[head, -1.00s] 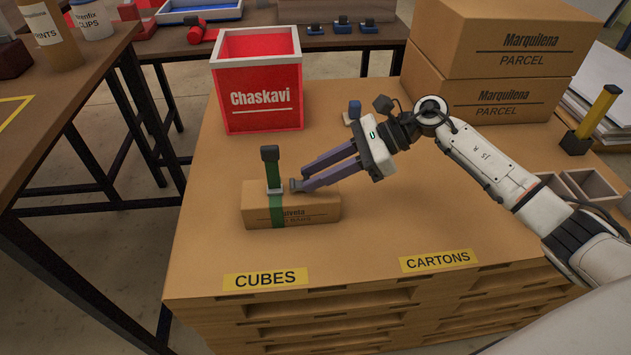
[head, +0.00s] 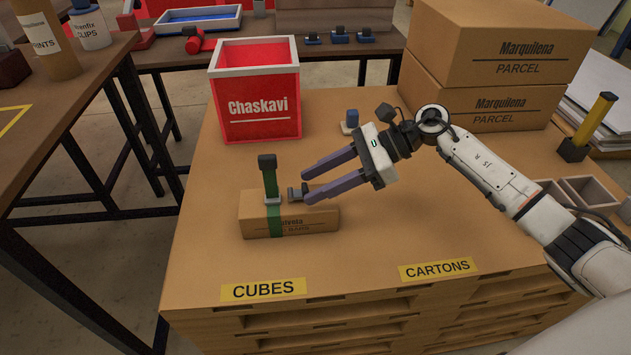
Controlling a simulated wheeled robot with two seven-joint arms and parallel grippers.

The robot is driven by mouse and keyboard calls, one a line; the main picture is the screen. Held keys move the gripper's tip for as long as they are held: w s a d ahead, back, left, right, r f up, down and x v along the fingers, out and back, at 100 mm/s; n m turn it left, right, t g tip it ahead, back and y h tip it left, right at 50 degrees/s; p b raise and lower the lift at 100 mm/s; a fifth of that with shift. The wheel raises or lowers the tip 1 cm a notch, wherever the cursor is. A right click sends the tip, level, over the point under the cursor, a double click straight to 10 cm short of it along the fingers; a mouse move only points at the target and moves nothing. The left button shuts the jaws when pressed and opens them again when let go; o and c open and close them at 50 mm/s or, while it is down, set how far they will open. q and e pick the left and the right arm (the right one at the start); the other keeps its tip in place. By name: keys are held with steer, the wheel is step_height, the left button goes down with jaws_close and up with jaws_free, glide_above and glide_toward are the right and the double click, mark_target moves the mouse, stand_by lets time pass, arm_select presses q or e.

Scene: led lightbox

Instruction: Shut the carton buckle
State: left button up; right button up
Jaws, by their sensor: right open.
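A small brown carton (head: 310,222) lies on the wooden pallet top with a green strap (head: 275,222) around it. A grey buckle piece (head: 272,200) sits on the strap on top of the carton, with an upright green strap end and dark tip (head: 267,163) standing above it. My right gripper (head: 305,186) comes in from the right with its two purple fingers apart. A small grey piece (head: 297,192) shows between its fingertips, close to the buckle; whether the fingers touch it I cannot tell. My left gripper is not in view.
A red Chaskavi box (head: 262,105) stands behind the carton. Stacked parcel cartons (head: 475,100) are at the back right. CUBES (head: 263,290) and CARTONS (head: 436,270) labels mark the front edge. A small blue-topped item (head: 351,121) stands behind my gripper. The pallet top left of the carton is clear.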

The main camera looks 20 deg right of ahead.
steer(key=v, duration=0.9)
steer(key=shift+d+r, duration=0.2)
steer(key=shift+d, duration=0.1)
steer(key=shift+s, duration=0.15)
